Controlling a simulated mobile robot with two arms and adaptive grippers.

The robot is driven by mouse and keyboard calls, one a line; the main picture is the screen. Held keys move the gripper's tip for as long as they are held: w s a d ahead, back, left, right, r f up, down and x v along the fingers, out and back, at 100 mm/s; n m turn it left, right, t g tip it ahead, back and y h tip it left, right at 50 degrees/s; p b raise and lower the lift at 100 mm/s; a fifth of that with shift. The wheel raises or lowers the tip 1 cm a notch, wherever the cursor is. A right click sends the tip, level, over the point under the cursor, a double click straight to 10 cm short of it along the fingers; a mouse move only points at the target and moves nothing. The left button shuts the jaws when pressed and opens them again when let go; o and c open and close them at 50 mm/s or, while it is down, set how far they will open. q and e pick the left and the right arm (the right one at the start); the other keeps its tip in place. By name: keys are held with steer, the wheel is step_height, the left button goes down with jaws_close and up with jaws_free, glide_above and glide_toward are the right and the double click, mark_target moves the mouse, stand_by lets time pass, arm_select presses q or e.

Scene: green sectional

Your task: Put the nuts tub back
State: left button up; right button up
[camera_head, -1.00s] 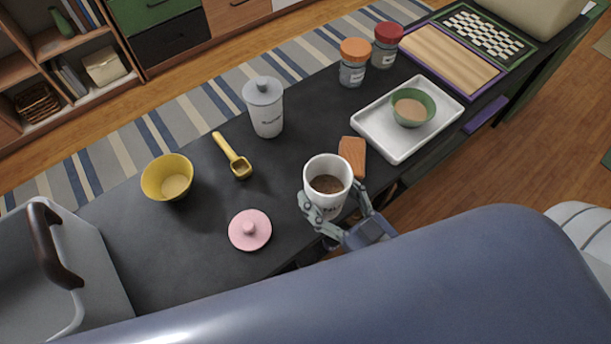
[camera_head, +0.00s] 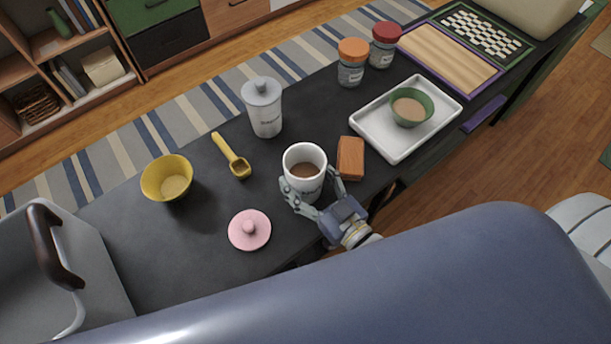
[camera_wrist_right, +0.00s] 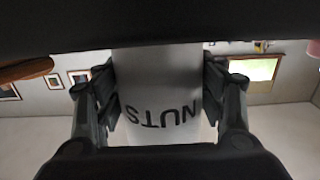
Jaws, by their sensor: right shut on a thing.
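The nuts tub (camera_head: 304,163) is a white open cup with brown contents, upright near the front edge of the dark table in the head view. My right gripper (camera_head: 312,199) is shut on it, one finger on each side. In the right wrist view the tub (camera_wrist_right: 155,90) shows the upside-down word NUTS between the fingers. Whether its base touches the table is hidden. A pink lid with a knob (camera_head: 249,230) lies on the table to the left of the tub. My left gripper is not in view.
A wooden block (camera_head: 350,158) is close right of the tub. A white tray (camera_head: 373,143) holds a green bowl (camera_head: 411,107). A yellow scoop (camera_head: 236,163), yellow bowl (camera_head: 167,178), white lidded tub (camera_head: 264,108), two jars (camera_head: 351,63) and a grey caddy (camera_head: 100,265) stand around.

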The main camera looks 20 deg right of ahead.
steer(key=shift+f, duration=0.1)
steer(key=o, duration=1.3)
steer(key=shift+s, duration=0.1)
steer(key=shift+s+d, duration=0.15)
steer(key=shift+s, duration=0.2)
steer(key=b+v, duration=0.1)
steer(key=v, duration=1)
steer(key=shift+s, duration=0.1)
